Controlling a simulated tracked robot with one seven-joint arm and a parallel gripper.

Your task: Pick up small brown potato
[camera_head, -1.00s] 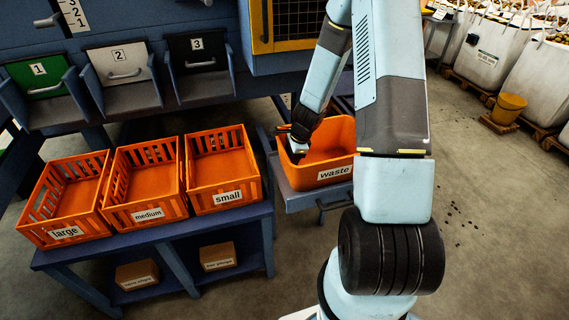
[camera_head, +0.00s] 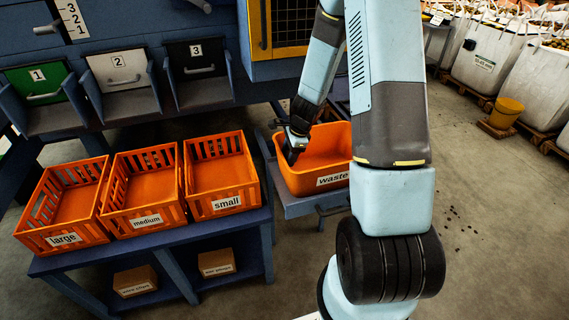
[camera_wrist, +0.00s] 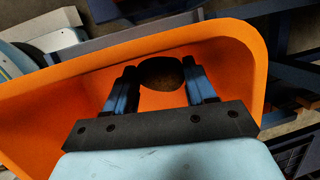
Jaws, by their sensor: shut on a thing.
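In the wrist view, my gripper (camera_wrist: 161,80) is shut on a small brown potato (camera_wrist: 161,73), which sits between the two fingers. The potato looks dark and rounded. Behind it is the orange interior of the waste bin (camera_wrist: 215,35). In the head view, my gripper (camera_head: 291,155) is at the left side of the waste bin (camera_head: 333,181), by its rim. The potato cannot be made out in the head view.
Orange crates labelled large (camera_head: 66,239), medium (camera_head: 146,221) and small (camera_head: 227,203) stand on a blue bench left of the bin. Numbered chutes (camera_head: 120,75) are behind them. A yellow bucket (camera_head: 507,112) stands on the floor at right.

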